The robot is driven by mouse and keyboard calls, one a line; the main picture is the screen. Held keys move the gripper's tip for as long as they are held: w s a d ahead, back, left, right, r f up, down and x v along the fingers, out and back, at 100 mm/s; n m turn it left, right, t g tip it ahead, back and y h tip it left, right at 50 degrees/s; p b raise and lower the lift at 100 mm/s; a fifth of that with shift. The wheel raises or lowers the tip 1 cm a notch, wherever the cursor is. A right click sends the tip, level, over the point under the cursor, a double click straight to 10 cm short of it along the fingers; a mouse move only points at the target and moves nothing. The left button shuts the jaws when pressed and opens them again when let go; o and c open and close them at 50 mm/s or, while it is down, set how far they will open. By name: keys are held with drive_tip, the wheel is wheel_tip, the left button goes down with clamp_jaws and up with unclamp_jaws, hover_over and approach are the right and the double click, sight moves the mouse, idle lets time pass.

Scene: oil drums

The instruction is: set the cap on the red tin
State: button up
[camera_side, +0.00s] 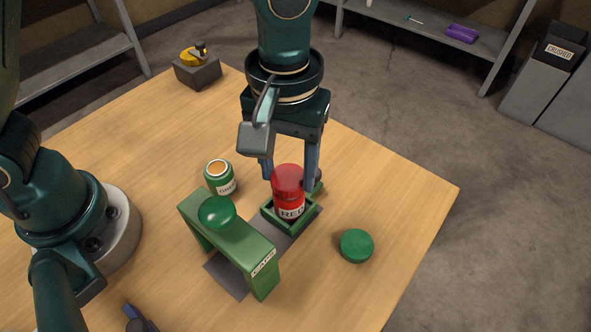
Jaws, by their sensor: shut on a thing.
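The red tin (290,209), labelled RED, stands upright in a low square green holder (270,223). A red cap (287,178) is at the top of the tin, between the fingers of my gripper (289,181). My gripper points down from above and is shut on the red cap. The cap looks level and lined up over the tin. I cannot tell whether it is fully seated or just above the rim.
A green tin (220,183), open on top, stands left of the holder. A green arch stand (235,243) with a rounded green cap (217,211) on it is close in front. A round green piece (356,245) lies at right. A grey block (197,73) with a yellow thing stands far back.

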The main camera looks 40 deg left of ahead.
drive_tip(key=shift+f, duration=0.55)
idle(0.9)
drive_tip(key=o, duration=1.5)
drive_tip(key=shift+r, duration=0.1)
drive_tip(key=shift+r, duration=1.75)
